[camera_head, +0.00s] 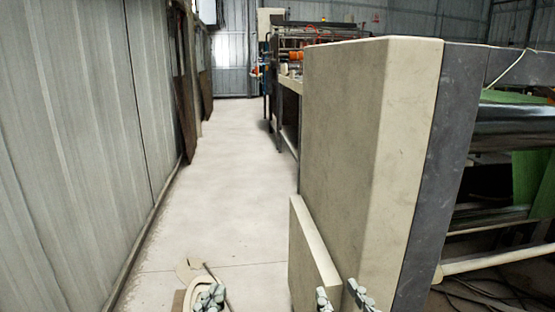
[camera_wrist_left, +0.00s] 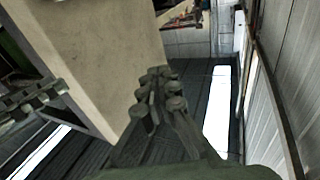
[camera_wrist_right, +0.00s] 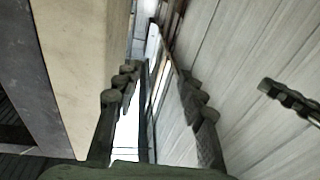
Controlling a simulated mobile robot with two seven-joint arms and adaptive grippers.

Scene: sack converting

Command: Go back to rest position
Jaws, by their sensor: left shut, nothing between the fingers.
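My left gripper (camera_head: 209,297) is at the bottom edge of the head view, over the pale floor. In the left wrist view its two fingers (camera_wrist_left: 160,88) are together, with nothing seen between them. My right gripper (camera_head: 341,298) is at the bottom edge of the head view, in front of the beige machine housing (camera_head: 365,140). In the right wrist view its fingers (camera_wrist_right: 158,85) stand apart, with nothing seen between them. Part of each gripper shows at the side of the other's wrist view. The arms are mostly out of the head view.
A grey corrugated wall (camera_head: 70,150) runs along the left. A clear pale floor aisle (camera_head: 215,180) leads to the back. The large housing stands close on the right, with green material (camera_head: 530,180) and rollers beside it. More machinery (camera_head: 300,45) stands farther back.

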